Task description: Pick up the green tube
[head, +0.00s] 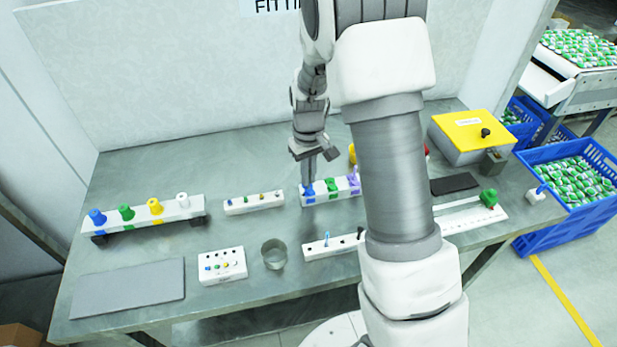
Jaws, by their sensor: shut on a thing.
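A white rack (345,196) near the middle of the bench holds a blue tube (309,195), a green tube (332,187) and a purple one (354,179), side by side. My gripper (309,181) points down at the rack's left end. Its fingers are shut at the top of the blue tube, left of the green tube. The fingertips are small and dark here, so the exact grip is hard to see. The green tube stands upright in the rack, apart from the fingers. My arm hides what is to the right of the rack.
Another rack (140,222) at the left holds blue, green, yellow and white pieces. A low white block (253,203), a button box (222,266) and a metal cup (274,254) stand nearby. A yellow-lidded box (470,137) is at the right. A grey mat (128,289) is bare.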

